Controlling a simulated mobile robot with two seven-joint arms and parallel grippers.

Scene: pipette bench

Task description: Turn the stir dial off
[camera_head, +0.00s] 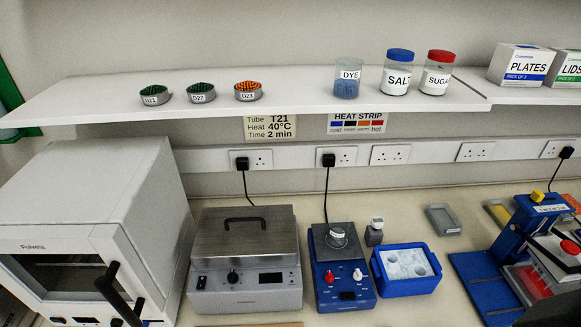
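A blue hotplate-stirrer (322,299) stands on the bench near the middle. Its front has a red dial (329,277) at left and a white dial (357,275) at right, with a small dark display (347,295) below. The labels are too small to read, so I cannot tell which is the stir dial or how either is set. A small labelled glass vessel (337,238) sits on its top plate.
A grey lidded bath (245,290) stands close left of the stirrer, and a white oven (90,205) further left. A blue ice box (408,284) is close on the right, with a blue press-like stand (480,285) beyond. A shelf (300,103) overhangs behind.

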